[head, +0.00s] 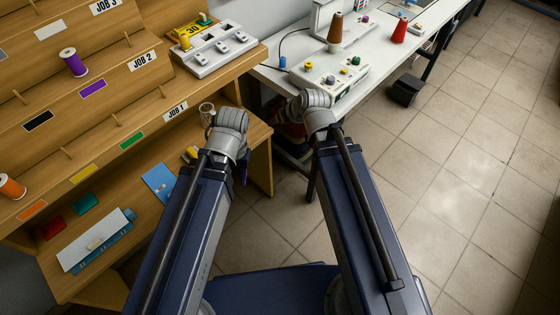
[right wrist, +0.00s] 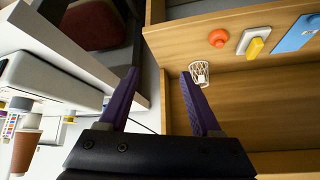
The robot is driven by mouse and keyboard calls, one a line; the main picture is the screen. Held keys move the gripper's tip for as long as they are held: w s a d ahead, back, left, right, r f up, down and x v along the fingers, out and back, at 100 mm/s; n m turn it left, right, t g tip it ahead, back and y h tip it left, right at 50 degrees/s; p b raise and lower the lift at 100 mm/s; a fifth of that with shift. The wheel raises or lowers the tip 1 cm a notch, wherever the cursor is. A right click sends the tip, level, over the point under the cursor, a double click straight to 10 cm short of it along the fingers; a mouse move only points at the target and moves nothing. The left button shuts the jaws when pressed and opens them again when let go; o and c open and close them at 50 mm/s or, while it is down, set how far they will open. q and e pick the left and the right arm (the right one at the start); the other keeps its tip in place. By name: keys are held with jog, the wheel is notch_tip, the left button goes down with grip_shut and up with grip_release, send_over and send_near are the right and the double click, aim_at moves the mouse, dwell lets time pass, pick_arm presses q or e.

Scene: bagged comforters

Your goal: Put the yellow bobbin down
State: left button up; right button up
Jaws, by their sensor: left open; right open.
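Several small yellow pieces show, and I cannot tell for sure which is the bobbin. A yellow spool-like piece (head: 308,66) stands on the white device on the white table. Another yellow piece (head: 184,40) is at the white switch unit on the wooden shelf. A yellow block (right wrist: 256,46) lies on a grey base on the wooden desk. My left gripper (head: 243,168) is open at the desk's right end, its fingers partly hidden by my wrist. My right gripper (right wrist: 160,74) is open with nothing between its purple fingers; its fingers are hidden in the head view.
A small wire basket (head: 207,113) is by my left wrist. The wooden shelf (head: 150,85) carries purple and orange spools. The white table (head: 275,75) holds brown and red thread cones. A dark red cushion (right wrist: 95,22) is under the table.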

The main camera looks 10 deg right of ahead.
jog(key=s+a+f+g+h, duration=0.1)
jog(key=s+f+g+h, duration=0.1)
jog(key=s, duration=0.5)
jog(key=s+a+f+g+h, duration=0.2)
jog(key=s+g, duration=0.3)
jog(key=s, duration=0.3)
jog(key=shift+s+a, duration=0.2)
jog(key=shift+s, duration=0.1)
notch_tip(320, 180, up, 10)
jog(key=p, duration=0.9)
jog(key=shift+f+p, duration=0.2)
jog(key=shift+p, duration=0.15)
